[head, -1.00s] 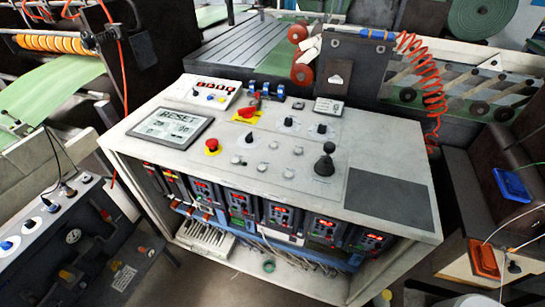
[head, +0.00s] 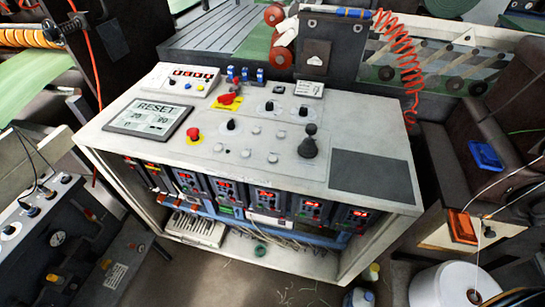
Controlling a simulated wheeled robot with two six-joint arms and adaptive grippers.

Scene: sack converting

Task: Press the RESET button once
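A grey-white control console (head: 263,171) stands in the middle of the head view. A framed panel marked RESET (head: 149,117) lies on its left part, with smaller figures below the word that I cannot read fully. A red mushroom button on a yellow base (head: 194,134) is to its right. Another red control on a yellow plate (head: 229,98) is farther back. Several small pale round buttons (head: 246,153) sit in the middle of the top. I cannot tell any separate button labelled RESET. Neither of my grippers is in view.
A black joystick (head: 308,146) and dark knobs stand up from the console. A dark flat pad (head: 371,176) covers its right end. A small box with lit red indicators (head: 188,79) sits at the back left. A white drum (head: 446,287) stands on the floor at lower right.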

